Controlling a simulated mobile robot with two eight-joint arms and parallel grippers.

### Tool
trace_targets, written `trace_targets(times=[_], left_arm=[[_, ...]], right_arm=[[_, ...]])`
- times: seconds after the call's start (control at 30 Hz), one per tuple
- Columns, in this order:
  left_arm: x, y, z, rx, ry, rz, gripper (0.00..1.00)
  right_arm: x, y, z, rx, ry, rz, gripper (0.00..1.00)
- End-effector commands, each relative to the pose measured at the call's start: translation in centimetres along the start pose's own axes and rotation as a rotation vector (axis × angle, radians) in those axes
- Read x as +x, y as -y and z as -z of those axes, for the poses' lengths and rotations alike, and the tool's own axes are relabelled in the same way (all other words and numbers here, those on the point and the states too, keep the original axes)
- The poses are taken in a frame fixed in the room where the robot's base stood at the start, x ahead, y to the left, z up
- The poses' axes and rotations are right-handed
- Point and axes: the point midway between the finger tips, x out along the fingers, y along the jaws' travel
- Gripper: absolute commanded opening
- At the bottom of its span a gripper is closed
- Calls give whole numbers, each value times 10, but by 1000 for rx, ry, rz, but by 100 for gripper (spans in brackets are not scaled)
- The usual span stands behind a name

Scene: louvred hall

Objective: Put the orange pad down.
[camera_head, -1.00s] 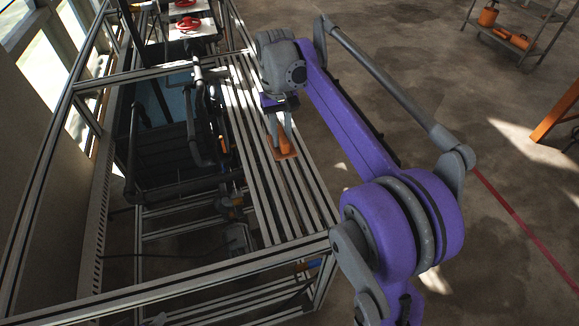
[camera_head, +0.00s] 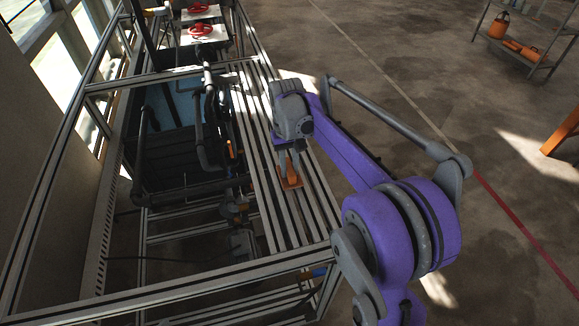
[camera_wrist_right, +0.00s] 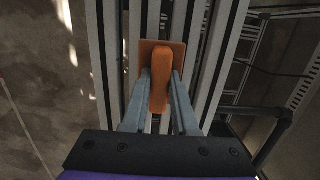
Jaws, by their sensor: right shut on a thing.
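The orange pad (camera_head: 293,184) is a flat orange plate with a raised block-like grip on top. It is over the slatted metal top (camera_head: 258,154) of the frame, toward the slats' right side. My right gripper (camera_head: 289,170) points down and is shut on the raised grip. In the right wrist view the fingers (camera_wrist_right: 161,82) stand on either side of the grip, and the plate (camera_wrist_right: 147,52) shows beyond it above the pale slats. I cannot tell whether the plate touches the slats. My left gripper is not in view.
Left of the slats is an open bay with dark pipes (camera_head: 200,130). Two red handwheels (camera_head: 201,30) sit on white plates at the far end. A shelf (camera_head: 527,50) with orange items stands far right. Bare slats lie around the pad.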

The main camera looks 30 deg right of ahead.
Motion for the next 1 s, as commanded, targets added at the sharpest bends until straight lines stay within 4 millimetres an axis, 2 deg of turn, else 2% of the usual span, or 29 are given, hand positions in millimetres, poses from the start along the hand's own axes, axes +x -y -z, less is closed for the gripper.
trace_targets(times=[0.07,0.1,0.23,0.27,0.53,0.67,0.77,1.0], left_arm=[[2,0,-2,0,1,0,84],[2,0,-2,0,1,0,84],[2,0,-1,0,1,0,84],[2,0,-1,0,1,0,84],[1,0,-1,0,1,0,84],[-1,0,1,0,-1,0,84],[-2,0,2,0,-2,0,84],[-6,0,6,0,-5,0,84]], right_arm=[[4,0,0,0,0,0,0],[4,0,0,0,0,0,30],[3,0,0,0,0,0,54],[3,0,0,0,0,0,56],[2,0,0,0,0,0,56],[-7,0,0,0,0,0,56],[-23,0,0,0,0,0,56],[-76,0,0,1,0,0,56]])
